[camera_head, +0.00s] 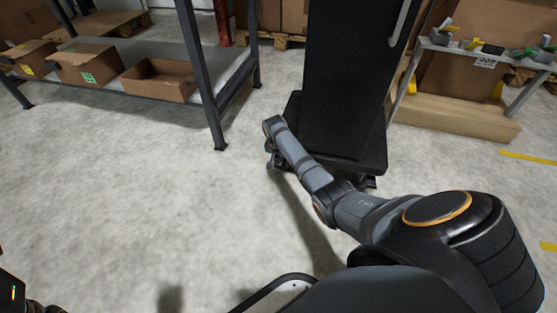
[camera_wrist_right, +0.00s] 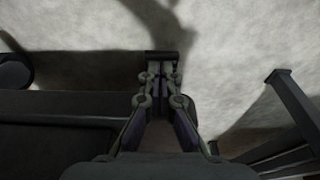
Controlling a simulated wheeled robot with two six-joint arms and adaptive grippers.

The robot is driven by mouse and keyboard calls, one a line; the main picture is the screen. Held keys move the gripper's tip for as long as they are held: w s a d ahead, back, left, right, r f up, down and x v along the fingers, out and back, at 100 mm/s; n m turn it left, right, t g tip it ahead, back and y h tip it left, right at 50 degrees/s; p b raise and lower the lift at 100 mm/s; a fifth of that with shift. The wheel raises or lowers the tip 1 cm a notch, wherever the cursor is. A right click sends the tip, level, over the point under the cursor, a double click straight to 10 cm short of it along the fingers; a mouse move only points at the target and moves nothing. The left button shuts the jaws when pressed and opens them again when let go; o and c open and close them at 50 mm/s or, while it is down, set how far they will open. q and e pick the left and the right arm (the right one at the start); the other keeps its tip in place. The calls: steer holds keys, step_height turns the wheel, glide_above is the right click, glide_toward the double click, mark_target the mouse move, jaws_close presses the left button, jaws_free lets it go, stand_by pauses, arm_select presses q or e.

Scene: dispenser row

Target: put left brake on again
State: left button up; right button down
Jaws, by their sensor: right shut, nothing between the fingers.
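A tall black unit (camera_head: 345,75) stands on a black wheeled base (camera_head: 345,145) in the middle of the head view. My right arm reaches to the left side of this base. My right gripper (camera_head: 277,163) is low there, partly hidden by its own wrist. In the right wrist view, the right gripper (camera_wrist_right: 162,78) is shut and empty. A small dark flat piece (camera_wrist_right: 160,55), perhaps the left brake pedal, lies right at its fingertips; I cannot tell whether they touch. The black base (camera_wrist_right: 60,105) fills the left of that view. My left gripper is not in view.
A metal shelf (camera_head: 236,83) with open cardboard boxes (camera_head: 160,79) stands at left; its near leg (camera_wrist_right: 292,100) shows right in the wrist view. A small rack (camera_head: 480,52) with coloured items stands at the right. The floor at left is clear.

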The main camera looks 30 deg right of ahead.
mark_target(278, 168)
steer(key=shift+a+r+p, duration=0.1)
steer(key=shift+p, duration=0.2)
steer(key=shift+s+a+f+t+h+p, duration=0.3)
steer(key=shift+f+t+h+p, duration=0.4)
steer(key=shift+p, duration=0.6)
steer(key=shift+s+a+f+h, duration=0.1)
steer(key=shift+h, duration=0.3)
steer(key=shift+s+a+f+t+h+p, duration=0.1)
steer(key=shift+f+t+h+p, duration=0.25)
steer(key=shift+f+t+h, duration=0.2)
steer(key=shift+f, duration=0.4)
steer(key=shift+r, duration=0.15)
steer(key=shift+r+p, duration=0.7)
steer(key=shift+p, duration=0.15)
